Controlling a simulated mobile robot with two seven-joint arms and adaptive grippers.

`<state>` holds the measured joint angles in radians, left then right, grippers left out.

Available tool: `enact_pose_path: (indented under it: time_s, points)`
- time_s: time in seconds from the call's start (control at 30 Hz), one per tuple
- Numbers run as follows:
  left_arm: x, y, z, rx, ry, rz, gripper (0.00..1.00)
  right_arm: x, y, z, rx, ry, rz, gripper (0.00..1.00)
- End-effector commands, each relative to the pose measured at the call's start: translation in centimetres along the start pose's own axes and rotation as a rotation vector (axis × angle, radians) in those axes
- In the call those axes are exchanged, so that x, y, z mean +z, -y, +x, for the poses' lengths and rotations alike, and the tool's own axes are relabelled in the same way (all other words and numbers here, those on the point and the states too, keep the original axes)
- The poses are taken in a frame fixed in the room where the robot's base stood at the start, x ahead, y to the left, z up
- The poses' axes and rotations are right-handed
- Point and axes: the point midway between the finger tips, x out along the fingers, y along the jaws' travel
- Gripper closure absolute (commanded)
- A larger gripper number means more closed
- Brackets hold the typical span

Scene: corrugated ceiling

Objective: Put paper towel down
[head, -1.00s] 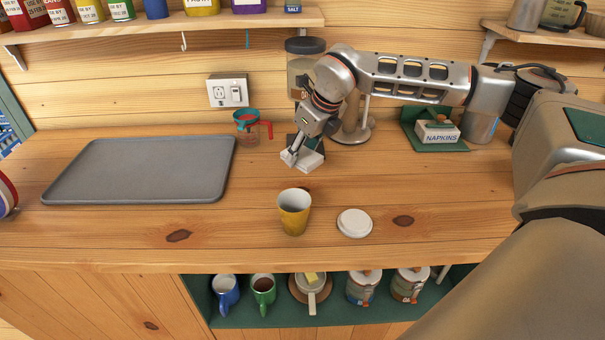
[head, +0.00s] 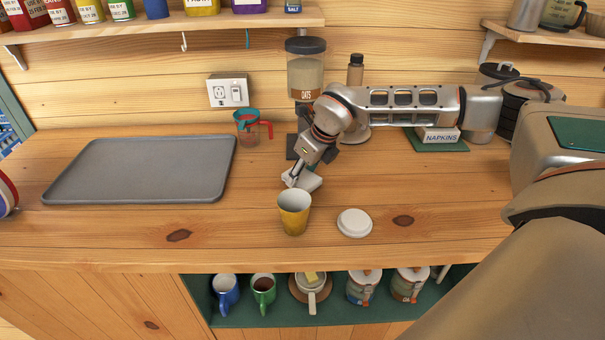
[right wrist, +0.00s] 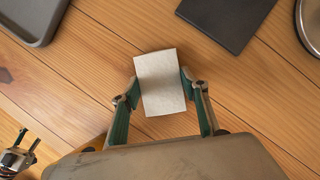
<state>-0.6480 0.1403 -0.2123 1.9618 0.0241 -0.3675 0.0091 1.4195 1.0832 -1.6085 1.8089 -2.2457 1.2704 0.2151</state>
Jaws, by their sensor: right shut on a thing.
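A folded white paper towel (right wrist: 161,82) is between the fingers of my right gripper (right wrist: 160,92) in the right wrist view. The fingers touch it at its left and right edges. In the head view the right gripper (head: 300,180) is low over the wooden counter, just behind a yellow cup, with part of the white towel (head: 313,182) showing beside the fingers. I cannot tell whether the towel touches the counter. My left gripper is not in the head view.
The yellow cup (head: 294,214) stands close in front of the gripper, with a white lid (head: 355,223) to its right. A grey tray (head: 215,190) lies at left. A measuring cup (head: 250,130), oats dispenser (head: 306,75) and napkin box (head: 438,135) stand behind. The front counter is mostly clear.

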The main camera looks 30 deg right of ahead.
Motion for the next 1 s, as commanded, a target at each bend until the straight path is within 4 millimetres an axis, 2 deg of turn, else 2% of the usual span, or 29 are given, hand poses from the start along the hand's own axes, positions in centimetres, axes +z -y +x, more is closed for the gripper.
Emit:
enact_pose_path:
  time_s: [0.03,0.07,0.1,0.13,0.57,0.67,1.0]
  points:
    - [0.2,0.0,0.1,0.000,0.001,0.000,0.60,-0.2,0.0,0.3,0.000,-0.001,0.000,0.73]
    - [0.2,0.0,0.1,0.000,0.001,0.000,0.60,-0.2,0.0,0.3,0.000,-0.001,0.000,0.53]
    - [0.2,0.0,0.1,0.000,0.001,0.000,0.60,-0.1,0.0,0.2,0.000,-0.001,0.000,0.43]
    - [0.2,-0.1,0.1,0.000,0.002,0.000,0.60,-0.1,0.0,0.2,0.000,-0.001,0.000,0.39]
    - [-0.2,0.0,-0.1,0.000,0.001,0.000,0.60,0.1,0.0,-0.4,-0.001,0.000,0.000,0.39]
    - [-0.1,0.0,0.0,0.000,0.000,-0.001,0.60,0.1,0.1,-1.5,-0.001,0.001,0.002,0.39]
    - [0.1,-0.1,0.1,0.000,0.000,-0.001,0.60,0.1,0.0,-8.4,-0.001,0.003,0.000,0.39]
